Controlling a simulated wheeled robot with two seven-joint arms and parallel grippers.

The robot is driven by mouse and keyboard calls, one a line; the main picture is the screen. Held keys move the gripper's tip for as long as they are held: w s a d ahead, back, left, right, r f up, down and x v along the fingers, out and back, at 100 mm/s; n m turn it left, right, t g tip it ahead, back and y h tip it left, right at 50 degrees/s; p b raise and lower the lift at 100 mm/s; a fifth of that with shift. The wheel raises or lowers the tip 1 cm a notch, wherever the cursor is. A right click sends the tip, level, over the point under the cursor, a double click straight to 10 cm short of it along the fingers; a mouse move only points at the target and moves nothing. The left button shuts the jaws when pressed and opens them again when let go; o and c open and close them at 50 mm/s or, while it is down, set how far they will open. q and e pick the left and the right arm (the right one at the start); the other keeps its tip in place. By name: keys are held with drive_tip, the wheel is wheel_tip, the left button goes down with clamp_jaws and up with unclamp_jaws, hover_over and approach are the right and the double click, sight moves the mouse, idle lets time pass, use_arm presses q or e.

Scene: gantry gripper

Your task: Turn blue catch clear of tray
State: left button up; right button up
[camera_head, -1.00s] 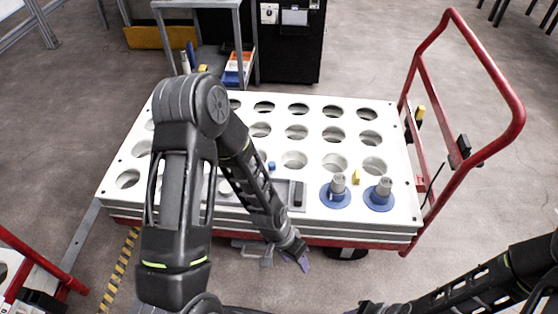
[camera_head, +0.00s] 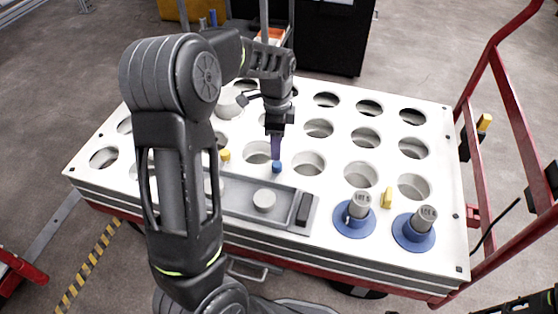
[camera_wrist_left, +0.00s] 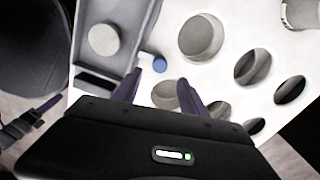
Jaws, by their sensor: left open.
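The blue catch (camera_head: 277,167) is a small blue knob on the white top, by the far edge of the grey tray (camera_head: 235,203). It also shows in the left wrist view (camera_wrist_left: 159,65), ahead of the fingers. My left gripper (camera_head: 276,150) points down just above and behind the catch. In the left wrist view its two fingers (camera_wrist_left: 157,92) are apart with nothing between them, and the catch lies beyond their tips. The tray holds a round pale disc (camera_head: 264,200) and a dark block (camera_head: 305,208). My right gripper is out of view.
A yellow catch (camera_head: 225,156) stands left of the blue one. Two blue-based cylinders (camera_head: 355,215) (camera_head: 415,231) and a yellow piece (camera_head: 387,197) stand to the right. The white top (camera_head: 330,190) has several round holes. A red cart handle (camera_head: 490,80) rises at the right.

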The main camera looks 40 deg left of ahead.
sight(277, 164)
use_arm(q)
wheel_tip(277, 164, down, 8)
drive_tip(key=b, duration=0.3)
idle(0.3)
drive_tip(key=shift+r, duration=0.1)
clamp_jaws()
